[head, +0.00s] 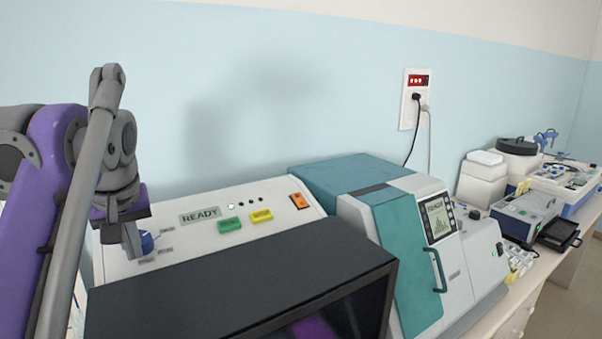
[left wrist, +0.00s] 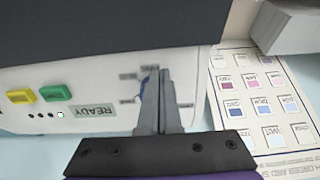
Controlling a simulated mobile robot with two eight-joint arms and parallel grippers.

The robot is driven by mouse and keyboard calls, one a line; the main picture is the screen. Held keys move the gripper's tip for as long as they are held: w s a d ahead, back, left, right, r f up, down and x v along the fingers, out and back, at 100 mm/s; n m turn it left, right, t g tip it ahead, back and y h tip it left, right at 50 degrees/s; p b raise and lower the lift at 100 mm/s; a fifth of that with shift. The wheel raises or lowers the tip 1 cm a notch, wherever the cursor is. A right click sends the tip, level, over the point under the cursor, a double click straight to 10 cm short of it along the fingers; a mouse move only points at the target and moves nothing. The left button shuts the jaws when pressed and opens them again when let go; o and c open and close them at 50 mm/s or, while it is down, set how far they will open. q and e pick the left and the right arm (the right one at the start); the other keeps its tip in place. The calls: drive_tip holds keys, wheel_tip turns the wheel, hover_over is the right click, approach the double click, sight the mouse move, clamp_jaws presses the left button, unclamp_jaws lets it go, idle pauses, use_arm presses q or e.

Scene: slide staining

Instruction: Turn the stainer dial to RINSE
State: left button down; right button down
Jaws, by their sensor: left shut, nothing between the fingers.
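The stainer (head: 120,267) is a white machine with a dark lid, a READY display (head: 200,215) and a blue dial (head: 147,243) on its panel. Small labels surround the dial; I cannot read them. My left gripper (head: 133,250) is shut and empty, its fingertips at the dial and partly covering it. In the left wrist view the shut fingers (left wrist: 160,85) lie over the dial (left wrist: 145,87), of which only a blue edge shows. I cannot tell whether they touch it or where it points. My right gripper is not in view.
Green (head: 230,225) and yellow (head: 262,216) buttons and an orange switch (head: 299,200) sit right of the dial. A teal and white machine (head: 405,250) stands close on the right. A colour chart (left wrist: 262,105) shows beside the stainer in the wrist view.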

use_arm(q)
drive_tip(key=shift+w, duration=0.2)
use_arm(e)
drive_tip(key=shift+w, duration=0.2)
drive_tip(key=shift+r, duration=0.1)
use_arm(q)
drive_tip(key=shift+w+r, duration=0.1)
drive_tip(key=shift+w, duration=0.1)
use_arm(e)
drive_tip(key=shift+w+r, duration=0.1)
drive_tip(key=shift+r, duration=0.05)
use_arm(q)
drive_tip(key=shift+d+p, duration=0.2)
drive_tip(key=shift+p, duration=0.2)
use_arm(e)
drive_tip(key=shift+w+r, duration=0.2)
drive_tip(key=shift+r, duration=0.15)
use_arm(q)
drive_tip(key=shift+w+d+p, duration=0.15)
drive_tip(key=shift+d+p, duration=0.1)
drive_tip(key=shift+p, duration=0.05)
drive_tip(key=shift+w+d, duration=0.3)
drive_tip(key=shift+d, duration=0.1)
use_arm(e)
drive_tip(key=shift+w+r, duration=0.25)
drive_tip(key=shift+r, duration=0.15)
use_arm(q)
drive_tip(key=shift+w, duration=0.1)
drive_tip(key=shift+d, duration=0.15)
